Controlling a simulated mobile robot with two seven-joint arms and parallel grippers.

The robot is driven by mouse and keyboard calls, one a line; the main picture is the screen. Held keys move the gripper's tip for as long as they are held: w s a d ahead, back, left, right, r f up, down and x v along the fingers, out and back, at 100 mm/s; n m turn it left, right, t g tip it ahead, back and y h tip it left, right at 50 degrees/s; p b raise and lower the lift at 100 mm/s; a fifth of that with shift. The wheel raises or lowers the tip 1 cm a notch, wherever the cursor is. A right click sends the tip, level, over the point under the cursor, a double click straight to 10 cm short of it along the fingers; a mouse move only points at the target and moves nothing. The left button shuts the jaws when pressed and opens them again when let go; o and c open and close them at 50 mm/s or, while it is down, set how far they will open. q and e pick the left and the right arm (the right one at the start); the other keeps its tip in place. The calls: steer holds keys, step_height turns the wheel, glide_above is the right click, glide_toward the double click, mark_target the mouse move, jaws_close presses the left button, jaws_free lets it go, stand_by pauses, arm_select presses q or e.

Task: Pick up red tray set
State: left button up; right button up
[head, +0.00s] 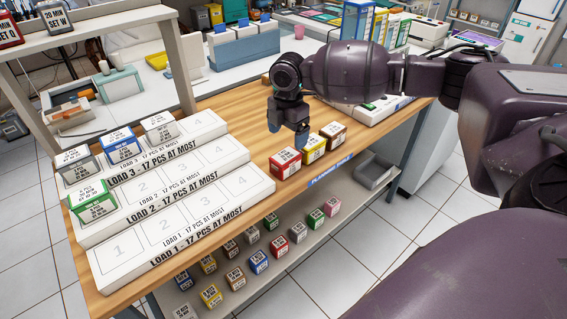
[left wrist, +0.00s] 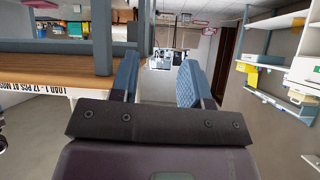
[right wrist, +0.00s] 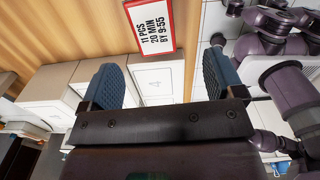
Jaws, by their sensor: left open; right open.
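A red box (head: 285,164) with a white label stands on the wooden table, at the left end of a short row with a yellow box (head: 313,149) and a brown box (head: 332,136). My right gripper (head: 290,138) points down just above and behind the red box, open and empty. In the right wrist view the red-edged label (right wrist: 152,25) reads 11 pcs, 20 min, by 9:55; it lies beyond my open fingers (right wrist: 162,82), not between them. My left gripper (left wrist: 158,82) is open and empty, beside the table edge, and is outside the head view.
White stepped load racks (head: 170,185) fill the table's left, with grey, blue and green boxes (head: 92,200) on them. Several small boxes, including another red one (head: 279,246), stand on the lower shelf. A further red box (head: 9,32) is on the upper left shelf.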

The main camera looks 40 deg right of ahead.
mark_target(286, 155)
step_height(286, 155, down, 3)
steer(key=shift+f, duration=0.1)
steer(key=shift+f+b, duration=0.3)
steer(key=shift+f, duration=0.15)
steer(key=f, duration=0.2)
steer(key=w+f+b, duration=0.1)
steer(key=f, duration=0.1)
steer(key=shift+f, duration=0.55)
steer(key=shift+s+r, duration=0.1)
steer(key=c, duration=1.1)
